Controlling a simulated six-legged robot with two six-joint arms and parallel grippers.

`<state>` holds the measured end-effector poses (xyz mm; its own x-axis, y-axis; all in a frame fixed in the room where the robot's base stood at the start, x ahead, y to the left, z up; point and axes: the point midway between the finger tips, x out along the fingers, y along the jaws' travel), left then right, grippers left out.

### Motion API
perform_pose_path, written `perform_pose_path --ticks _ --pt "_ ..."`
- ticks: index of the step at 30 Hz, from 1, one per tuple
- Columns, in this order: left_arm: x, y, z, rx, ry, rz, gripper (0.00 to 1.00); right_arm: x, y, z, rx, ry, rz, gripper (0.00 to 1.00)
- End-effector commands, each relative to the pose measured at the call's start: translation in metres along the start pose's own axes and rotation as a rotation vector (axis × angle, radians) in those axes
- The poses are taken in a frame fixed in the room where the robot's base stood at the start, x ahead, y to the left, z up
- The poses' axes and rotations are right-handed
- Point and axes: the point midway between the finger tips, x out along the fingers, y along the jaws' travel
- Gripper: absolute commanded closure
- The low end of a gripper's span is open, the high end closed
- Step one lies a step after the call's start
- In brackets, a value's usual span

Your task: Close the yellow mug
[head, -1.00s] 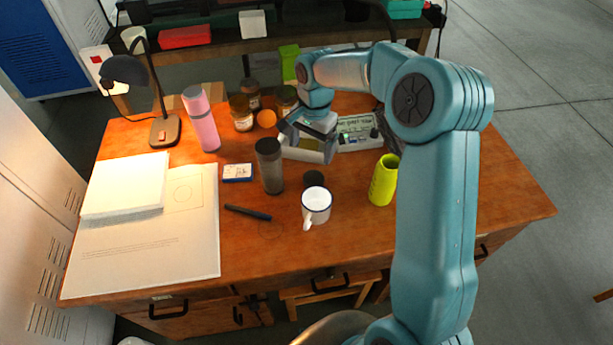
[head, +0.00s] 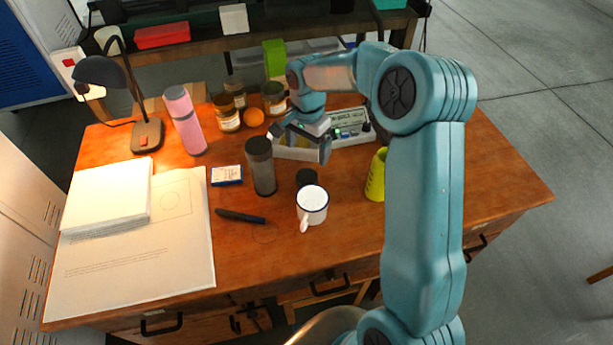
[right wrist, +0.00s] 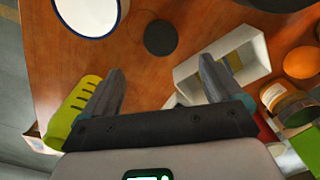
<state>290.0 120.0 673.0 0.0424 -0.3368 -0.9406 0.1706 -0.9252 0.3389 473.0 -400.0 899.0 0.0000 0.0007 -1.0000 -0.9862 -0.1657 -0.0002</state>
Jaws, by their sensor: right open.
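A white mug with a dark blue rim (head: 312,207) stands near the middle of the desk, its handle towards the front. It also shows at the top left of the right wrist view (right wrist: 84,12). No mug that is plainly yellow shows. A dark round disc (head: 306,177) lies just behind the mug and also shows in the right wrist view (right wrist: 160,38). A yellow-green ribbed tumbler (head: 375,180) stands to the right, partly behind my arm. My right gripper (head: 304,142) is open and empty, over a white open box (head: 293,154) behind the disc. My left gripper is not in view.
A dark grey canister (head: 262,170) stands left of the disc. Jars and an orange (head: 253,117) stand behind. The front of the desk (head: 300,250) is clear.

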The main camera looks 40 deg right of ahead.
Motion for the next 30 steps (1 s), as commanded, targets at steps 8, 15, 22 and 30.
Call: perform_pose_path --ticks 8,15,22,30 --pt "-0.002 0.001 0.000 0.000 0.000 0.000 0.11 0.048 -0.003 0.000 0.000 0.000 0.001 0.07" --pt "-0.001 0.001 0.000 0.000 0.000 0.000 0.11 0.055 -0.004 -0.001 -0.001 0.000 -0.001 0.07" --pt "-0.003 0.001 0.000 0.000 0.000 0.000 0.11 0.059 -0.003 -0.001 -0.001 -0.001 0.001 0.07" --pt "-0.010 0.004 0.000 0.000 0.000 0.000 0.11 0.099 -0.002 -0.005 -0.001 -0.002 0.003 0.07"
